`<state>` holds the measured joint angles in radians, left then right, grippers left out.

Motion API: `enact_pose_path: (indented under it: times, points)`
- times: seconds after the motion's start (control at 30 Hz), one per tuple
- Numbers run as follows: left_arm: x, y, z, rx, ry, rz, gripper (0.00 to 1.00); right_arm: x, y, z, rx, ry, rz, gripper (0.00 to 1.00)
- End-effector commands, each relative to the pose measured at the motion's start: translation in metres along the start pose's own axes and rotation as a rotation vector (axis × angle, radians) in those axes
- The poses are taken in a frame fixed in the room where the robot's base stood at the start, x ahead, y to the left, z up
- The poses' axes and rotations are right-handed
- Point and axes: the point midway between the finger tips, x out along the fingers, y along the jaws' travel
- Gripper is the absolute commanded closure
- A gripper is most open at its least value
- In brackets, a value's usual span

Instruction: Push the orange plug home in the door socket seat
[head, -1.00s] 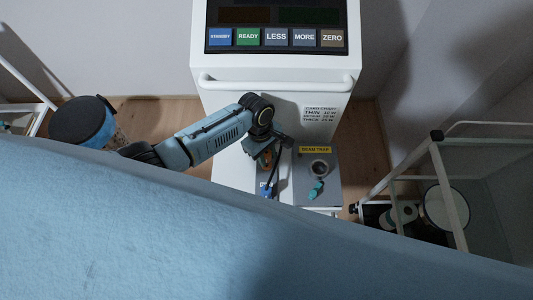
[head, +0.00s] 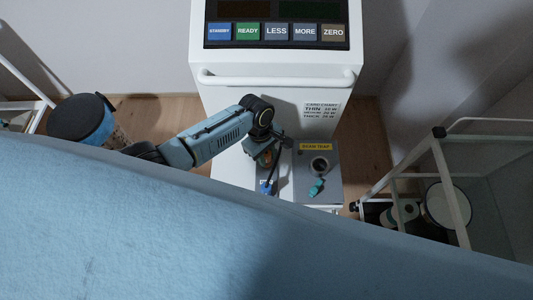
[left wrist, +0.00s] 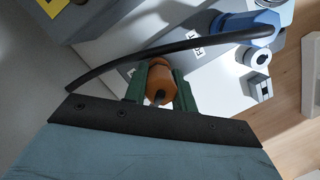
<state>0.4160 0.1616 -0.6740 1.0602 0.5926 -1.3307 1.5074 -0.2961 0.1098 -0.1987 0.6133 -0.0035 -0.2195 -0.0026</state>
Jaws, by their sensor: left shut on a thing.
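The orange plug (left wrist: 159,80) is between the green fingers of my left gripper (left wrist: 160,88) in the left wrist view. The gripper is shut on it, and its dark hole faces the wrist camera. In the head view a bit of orange (head: 265,157) shows at my left gripper (head: 270,158), low on the front of the white cabinet. The door socket seat is hidden behind the plug and fingers, so I cannot tell how deep the plug sits. My right gripper is not in view.
A black cable crosses above the plug to a blue connector (left wrist: 240,30). The grey beam trap box (head: 319,172) with a teal key (head: 317,186) stands just right of my gripper. A glass-sided cart (head: 440,190) stands at right.

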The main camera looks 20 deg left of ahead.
Motion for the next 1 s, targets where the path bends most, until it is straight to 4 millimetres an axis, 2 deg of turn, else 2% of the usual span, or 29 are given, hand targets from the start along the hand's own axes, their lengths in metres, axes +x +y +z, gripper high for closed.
enact_pose_path:
  times: [0.17,0.2,0.4,0.77,1.0]
  points:
    - [0.005,0.000,-0.001,-0.001,-0.001,-0.001,0.96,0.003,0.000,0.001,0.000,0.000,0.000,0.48]
    - [0.005,0.000,-0.001,-0.001,-0.001,-0.001,0.72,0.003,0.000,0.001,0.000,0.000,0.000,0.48]
    - [0.004,0.000,-0.001,0.000,0.000,0.000,0.48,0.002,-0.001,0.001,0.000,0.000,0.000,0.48]
    - [0.003,0.000,-0.001,-0.001,0.000,0.000,0.48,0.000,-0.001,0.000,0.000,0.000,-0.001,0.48]
    - [-0.010,-0.001,0.000,-0.002,0.000,0.000,0.48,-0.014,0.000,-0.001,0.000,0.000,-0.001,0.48]
